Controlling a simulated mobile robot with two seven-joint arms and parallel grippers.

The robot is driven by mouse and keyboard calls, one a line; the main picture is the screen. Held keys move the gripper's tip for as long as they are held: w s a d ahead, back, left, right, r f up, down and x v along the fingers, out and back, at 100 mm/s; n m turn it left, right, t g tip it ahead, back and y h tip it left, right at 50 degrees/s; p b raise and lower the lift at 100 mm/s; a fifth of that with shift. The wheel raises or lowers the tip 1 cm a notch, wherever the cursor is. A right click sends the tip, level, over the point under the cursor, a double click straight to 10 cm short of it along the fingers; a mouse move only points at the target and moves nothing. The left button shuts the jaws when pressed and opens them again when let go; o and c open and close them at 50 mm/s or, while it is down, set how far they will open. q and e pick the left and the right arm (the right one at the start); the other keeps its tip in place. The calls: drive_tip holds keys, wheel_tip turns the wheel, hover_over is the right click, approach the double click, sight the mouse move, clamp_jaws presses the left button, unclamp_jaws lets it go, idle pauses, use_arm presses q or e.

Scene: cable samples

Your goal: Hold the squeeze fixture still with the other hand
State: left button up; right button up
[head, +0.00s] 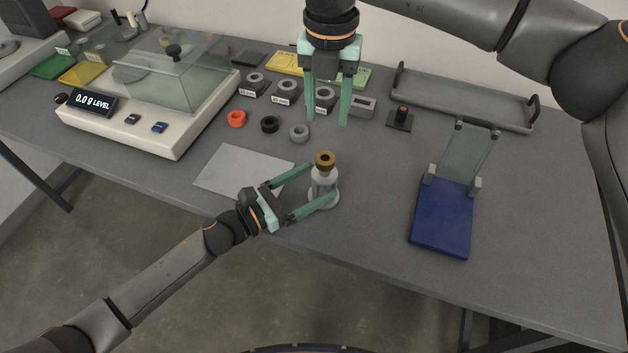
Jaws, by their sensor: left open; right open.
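A small grey upright fixture (322,184) with a round base and a brass-brown ring on top stands near the table's front edge; I take it to be the squeeze fixture. My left gripper (325,181) is open. Its green fingers reach in from the left, one on the far side of the fixture and one on the near side; I cannot tell whether they touch it. My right gripper (327,122) is open and empty, pointing down behind the fixture, in front of a row of labelled grey holders (286,92).
Orange (236,119), black (270,124) and grey (299,133) rings lie behind a pale sheet (238,170). A balance (120,132) reading 0.0 g stands left. A blue hinged device (441,226) is right, a grey tray (465,100) behind it. Table between fixture and blue device is clear.

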sight(324, 159)
use_arm(q)
drive_tip(key=shift+w+d, duration=0.2)
drive_tip(key=shift+d, duration=0.05)
drive_tip(key=shift+c, duration=0.2)
clamp_jaws()
idle(0.5)
idle(0.4)
idle(0.8)
use_arm(e)
drive_tip(key=shift+o, duration=0.2)
drive_tip(key=shift+o, duration=0.8)
drive_tip(key=shift+f, duration=0.15)
drive_tip(key=shift+o, duration=0.2)
wheel_tip(324, 159, down, 3)
drive_tip(key=n, duration=0.3)
drive_tip(key=shift+w+a, duration=0.1)
drive_tip(key=shift+a, duration=0.05)
drive_tip(key=shift+f, duration=3.8)
